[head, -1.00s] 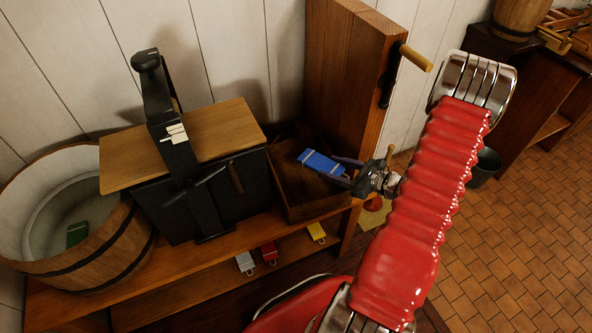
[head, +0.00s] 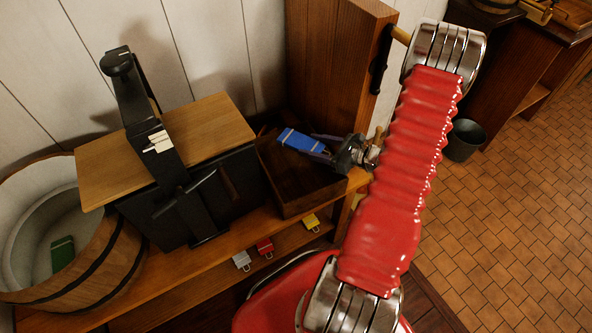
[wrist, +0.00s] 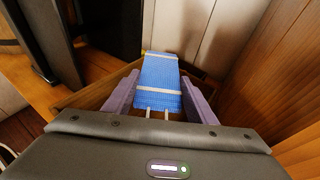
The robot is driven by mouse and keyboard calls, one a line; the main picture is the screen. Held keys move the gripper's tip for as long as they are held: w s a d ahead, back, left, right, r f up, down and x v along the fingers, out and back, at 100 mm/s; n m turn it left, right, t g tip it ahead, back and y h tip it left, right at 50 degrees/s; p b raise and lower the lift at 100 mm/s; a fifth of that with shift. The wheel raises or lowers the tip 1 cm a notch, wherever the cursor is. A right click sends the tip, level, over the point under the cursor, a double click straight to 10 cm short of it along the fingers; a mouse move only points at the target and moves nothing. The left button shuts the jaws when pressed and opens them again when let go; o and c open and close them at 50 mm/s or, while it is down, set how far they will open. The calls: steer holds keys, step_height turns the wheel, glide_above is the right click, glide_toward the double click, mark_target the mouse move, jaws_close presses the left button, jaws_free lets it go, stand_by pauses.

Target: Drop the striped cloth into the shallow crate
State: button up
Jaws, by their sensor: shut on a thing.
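The striped cloth (head: 301,142) is a folded blue piece with white stripes. My gripper (head: 322,148) is shut on it, coming in from the right. In the wrist view the cloth (wrist: 160,78) sits between two purple fingers, my gripper (wrist: 160,98), and points away from me. The shallow crate (head: 312,203) is a dark wooden open box on the bench. The cloth is held above the crate's back part, seemingly clear of its floor. In the wrist view only part of the crate's rim (wrist: 98,95) shows; the cloth and gripper body hide much of the inside.
A black box with a wooden lid (head: 165,145) and upright lever stands left of the crate. A tall wooden panel (head: 335,65) rises behind it. A wooden tub (head: 115,255) holds a green item (head: 62,253).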

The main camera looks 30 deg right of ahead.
steer(key=shift+f, duration=2.8)
steer(key=o, duration=1.2)
steer(key=shift+s+d, duration=0.1)
steer(key=shift+s, duration=0.1)
step_height(320, 180, up, 4)
glide_above(348, 178)
steer(key=shift+w+f, duration=0.1)
steer(key=shift+w, duration=0.25)
steer(key=shift+s, duration=0.35)
